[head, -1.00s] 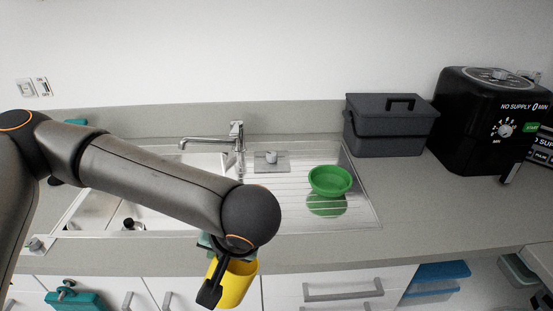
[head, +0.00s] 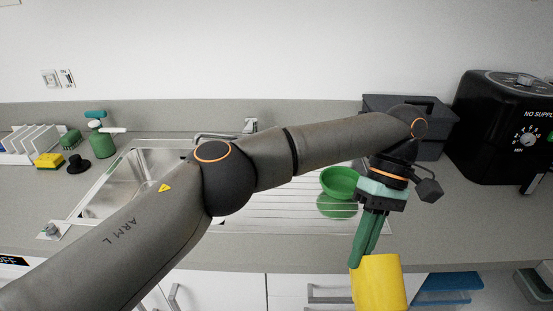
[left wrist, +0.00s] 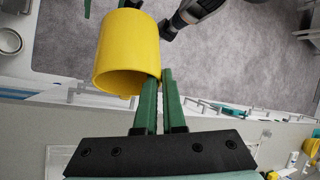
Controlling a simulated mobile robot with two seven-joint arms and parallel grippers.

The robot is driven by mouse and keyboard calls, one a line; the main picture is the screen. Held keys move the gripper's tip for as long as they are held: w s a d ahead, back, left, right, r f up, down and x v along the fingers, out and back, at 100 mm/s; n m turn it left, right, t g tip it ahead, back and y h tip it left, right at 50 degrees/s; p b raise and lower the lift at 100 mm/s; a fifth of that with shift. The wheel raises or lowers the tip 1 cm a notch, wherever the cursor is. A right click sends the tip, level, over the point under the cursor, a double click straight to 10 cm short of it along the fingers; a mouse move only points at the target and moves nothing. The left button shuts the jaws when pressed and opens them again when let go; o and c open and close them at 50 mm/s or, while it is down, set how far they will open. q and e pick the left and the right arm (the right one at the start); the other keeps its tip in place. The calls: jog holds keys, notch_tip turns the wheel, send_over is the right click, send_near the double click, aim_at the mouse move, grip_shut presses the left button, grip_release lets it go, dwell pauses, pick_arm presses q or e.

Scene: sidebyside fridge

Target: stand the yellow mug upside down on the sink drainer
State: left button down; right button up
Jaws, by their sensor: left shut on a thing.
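The yellow mug (head: 380,284) is in front of the counter's front edge, before the white cabinet fronts, slightly tilted in the head view. My left gripper (head: 366,258) points down with its green fingers shut on the mug. In the left wrist view the mug (left wrist: 130,45) is beyond the finger ends (left wrist: 158,78), and its open end faces back toward the wrist. The ribbed sink drainer (head: 275,208) lies behind and to the left of the mug, partly hidden by my arm.
A green bowl (head: 338,182) stands on the drainer's right part. Sink basin (head: 128,185), green spray bottle (head: 100,142), sponge (head: 49,160) and dish rack (head: 30,143) are at left. A dark grey box (head: 440,148) and black appliance (head: 510,125) stand at right. The drainer's middle looks clear.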

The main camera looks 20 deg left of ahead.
pick_arm(q)
jog(key=shift+w+d+r+n+g+h, duration=0.55)
jog(key=shift+d+r+n+g+h, duration=0.1)
jog(key=shift+n+h, duration=0.4)
jog(key=shift+w+d+r+n+h, duration=0.15)
jog(key=shift+w+r+n+h, duration=0.15)
jog(key=shift+n+h, duration=0.25)
jog(key=shift+w+d+r+n+h, duration=0.15)
jog(key=shift+w+n+h, duration=0.15)
jog(key=shift+h, duration=0.3)
jog(key=w+a+r+n+t+h, duration=0.2)
jog(key=w+a+n+t+h, duration=0.1)
jog(key=w+n+t+h, duration=0.35)
jog(key=w+a+r+n+t+h, duration=0.2)
jog(key=w+n+t+h, duration=0.3)
jog(key=n+t, duration=0.15)
jog(key=w+a+f+n+t+y, duration=0.3)
jog(key=w+a+t, duration=0.1)
jog(key=a, duration=0.5)
jog(key=w+a+f+n+t+y, duration=0.3)
jog(key=w+a+f+t, duration=0.1)
jog(key=a+t, duration=0.3)
jog(key=shift+w+a, duration=0.25)
jog(key=shift+a, duration=1)
jog(key=shift+f, duration=0.15)
